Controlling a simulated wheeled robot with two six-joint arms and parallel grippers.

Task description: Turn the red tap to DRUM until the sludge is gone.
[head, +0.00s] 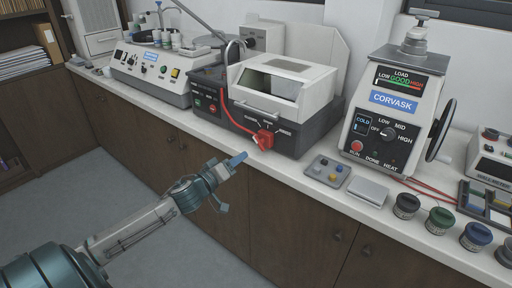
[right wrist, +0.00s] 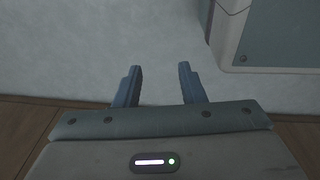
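The red tap (head: 263,139) is on the front of the grey and white machine (head: 285,88), with labels on either side too small to read surely. A red hose (head: 229,114) runs down to it from the upper left. No sludge can be made out. My left gripper (head: 238,159) is below and left of the tap, apart from it, in front of the counter edge. Its blue fingertips look close together; whether it is shut cannot be told. My right gripper (right wrist: 158,85) shows only in the right wrist view, its two blue fingers apart with nothing between them.
Another machine (head: 155,73) stands to the left. The space before the cabinets is free.

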